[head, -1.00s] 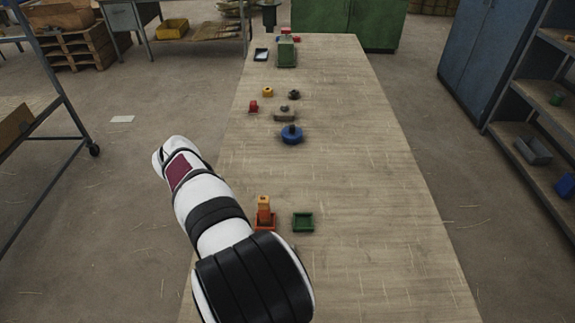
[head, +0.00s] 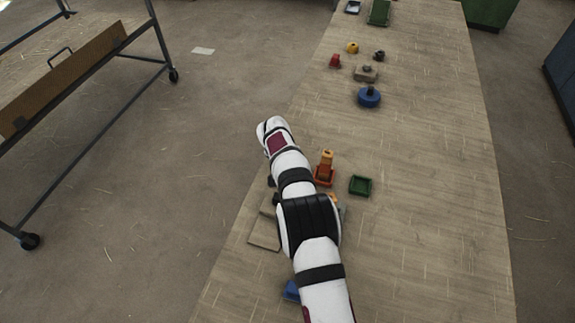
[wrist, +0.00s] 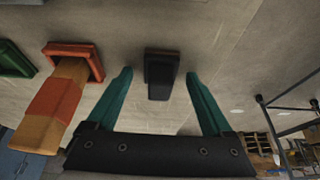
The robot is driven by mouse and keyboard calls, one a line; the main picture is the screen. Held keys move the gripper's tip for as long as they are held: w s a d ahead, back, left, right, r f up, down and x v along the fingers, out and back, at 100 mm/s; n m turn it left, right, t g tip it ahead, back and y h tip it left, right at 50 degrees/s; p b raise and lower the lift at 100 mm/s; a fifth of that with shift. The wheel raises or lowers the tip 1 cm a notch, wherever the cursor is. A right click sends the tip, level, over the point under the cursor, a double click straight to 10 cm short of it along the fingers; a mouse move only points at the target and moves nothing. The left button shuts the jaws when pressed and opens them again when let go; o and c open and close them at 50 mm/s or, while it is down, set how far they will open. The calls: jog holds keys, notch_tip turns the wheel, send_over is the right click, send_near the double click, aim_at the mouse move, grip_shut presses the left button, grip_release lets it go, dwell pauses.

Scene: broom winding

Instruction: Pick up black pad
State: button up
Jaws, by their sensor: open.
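The black pad (wrist: 162,68) is a dark, block-like piece on a small dark base in the middle of the wrist view. My gripper (wrist: 159,74) is open, with its two teal fingers spread on either side of the pad in that picture. The fingers appear apart from the pad, and nothing is held. In the head view my arm hides most of the gripper. A small dark bit (head: 271,182) shows at the arm's left edge, and I cannot tell whether it is the pad.
A red tray (head: 324,183) with an orange stack stands right of my arm, beside a green tray (head: 360,186). Both are left of the pad in the wrist view. A blue round piece (head: 369,97) and several small parts lie farther up the table. The table's right side is clear.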

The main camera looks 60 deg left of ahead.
grip_shut()
notch_tip(320, 180, up, 10)
jog(key=shift+r, duration=0.1)
dwell(0.5)
